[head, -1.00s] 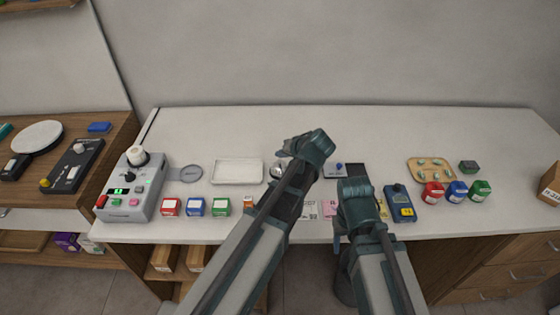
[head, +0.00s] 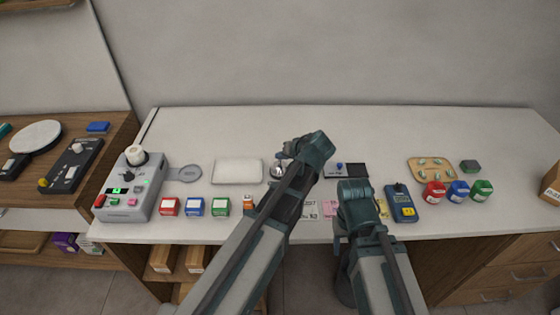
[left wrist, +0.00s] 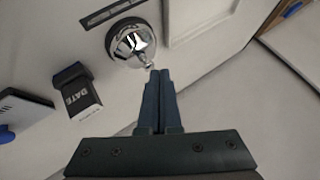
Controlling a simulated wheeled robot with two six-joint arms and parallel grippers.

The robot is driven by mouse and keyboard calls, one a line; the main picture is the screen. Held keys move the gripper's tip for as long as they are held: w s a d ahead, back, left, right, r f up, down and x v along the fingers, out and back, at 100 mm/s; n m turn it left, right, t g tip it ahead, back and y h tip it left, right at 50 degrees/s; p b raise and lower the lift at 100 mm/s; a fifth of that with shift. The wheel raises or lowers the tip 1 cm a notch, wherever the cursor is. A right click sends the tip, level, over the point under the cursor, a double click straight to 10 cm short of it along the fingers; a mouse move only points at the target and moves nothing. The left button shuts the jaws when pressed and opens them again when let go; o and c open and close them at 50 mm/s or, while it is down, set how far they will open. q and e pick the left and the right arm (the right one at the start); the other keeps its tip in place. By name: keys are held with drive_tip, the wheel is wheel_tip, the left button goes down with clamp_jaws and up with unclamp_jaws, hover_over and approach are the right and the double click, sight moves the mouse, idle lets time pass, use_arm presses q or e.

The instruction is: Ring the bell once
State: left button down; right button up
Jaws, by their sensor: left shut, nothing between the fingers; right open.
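The bell (left wrist: 132,42) is a shiny silver dome on the white counter, seen whole in the left wrist view, with a small knob on the side toward my fingers. In the head view the bell (head: 277,171) is partly covered by my left arm. My left gripper (left wrist: 159,72) is shut and empty, with its fingertips at the knob. I cannot tell whether they touch it. In the head view my left gripper (head: 287,152) is seen from behind, over the bell. My right gripper (head: 341,228) is open near the counter's front edge, mostly hidden by its own wrist.
A black date stamp (left wrist: 77,92) stands near the bell. A white tray (head: 237,171) lies left of the bell. Red, blue and green boxes (head: 195,207) and a grey device (head: 132,190) stand further left. A blue meter (head: 400,203) is on the right. The counter's back is clear.

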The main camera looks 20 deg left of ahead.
use_arm(q)
drive_tip(key=shift+f+b, duration=0.3)
drive_tip(key=shift+r, duration=0.1)
idle(0.5)
drive_tip(key=shift+r+p, duration=0.8)
drive_tip(key=shift+p, duration=0.1)
drive_tip(key=shift+r, duration=0.1)
wheel_tip(320, 180, up, 5)
drive_tip(key=p, duration=0.5)
idle(0.3)
